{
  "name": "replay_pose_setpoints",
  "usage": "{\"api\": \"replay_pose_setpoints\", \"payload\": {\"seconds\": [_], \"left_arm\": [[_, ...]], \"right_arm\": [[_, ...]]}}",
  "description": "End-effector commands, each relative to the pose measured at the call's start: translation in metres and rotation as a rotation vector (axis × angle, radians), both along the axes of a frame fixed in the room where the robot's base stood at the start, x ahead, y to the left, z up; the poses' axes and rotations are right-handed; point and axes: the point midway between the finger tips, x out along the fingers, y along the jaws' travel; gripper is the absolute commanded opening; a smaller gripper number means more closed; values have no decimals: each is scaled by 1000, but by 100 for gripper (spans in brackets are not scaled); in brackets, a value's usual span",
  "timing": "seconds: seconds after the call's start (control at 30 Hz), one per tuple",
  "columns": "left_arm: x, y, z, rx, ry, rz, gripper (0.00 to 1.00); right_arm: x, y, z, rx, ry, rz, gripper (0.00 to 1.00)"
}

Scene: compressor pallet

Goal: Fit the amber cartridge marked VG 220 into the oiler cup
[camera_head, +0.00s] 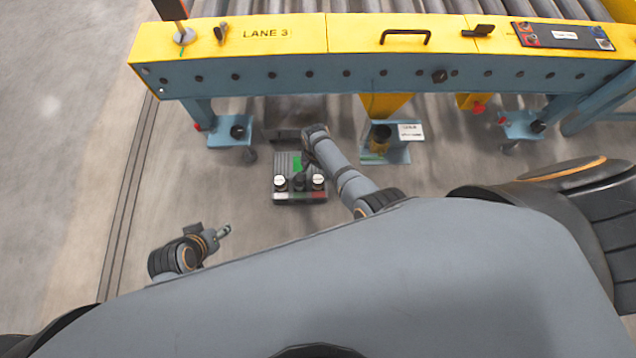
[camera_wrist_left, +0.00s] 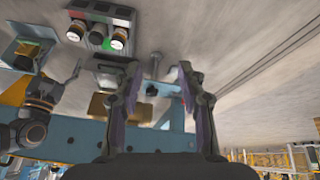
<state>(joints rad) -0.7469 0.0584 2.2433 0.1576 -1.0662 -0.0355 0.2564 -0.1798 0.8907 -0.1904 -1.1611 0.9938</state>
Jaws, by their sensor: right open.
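A small dark rack (camera_head: 287,163) on the floor below the conveyor holds upright cartridges, two with pale tops (camera_head: 280,184) (camera_head: 317,182) and a darker one (camera_head: 299,183) between them. Their markings are too small to read, so I cannot tell which is VG 220. An amber-brown cylinder (camera_head: 380,138) stands on a blue bracket beside a white label; I cannot tell whether it is the oiler cup. My right gripper (camera_head: 305,162) is open at the rack's back edge. My left gripper (camera_head: 224,231) is apart from the rack, front left; its wrist view shows open, empty fingers (camera_wrist_left: 160,95).
The yellow and blue LANE 3 conveyor (camera_head: 250,75) spans the back. Its blue legs stand on footplates (camera_head: 228,131). A control panel (camera_head: 563,36) sits at its right end. The floor (camera_head: 60,150) at left is clear.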

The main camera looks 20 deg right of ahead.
Motion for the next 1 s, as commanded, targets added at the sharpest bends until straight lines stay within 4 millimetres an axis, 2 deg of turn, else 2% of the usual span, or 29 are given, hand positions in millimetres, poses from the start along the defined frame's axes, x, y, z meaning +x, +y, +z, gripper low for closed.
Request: {"api": "replay_pose_setpoints", "payload": {"seconds": [0.17, 0.47, 0.7, 1.0], "left_arm": [[36, 2, 14, 2, -166, 13, 40], [97, 5, 62, 2, -502, 38, 40], [133, 9, 115, 6, -749, 52, 40], [160, 11, 186, 9, -1046, 62, 40]], "right_arm": [[0, 0, -11, 0, -1, 1, 73], [0, -1, -25, 1, -2, 1, 73], [0, -1, -32, 1, -2, 1, 73], [0, -1, -39, 1, -2, 1, 73]]}}
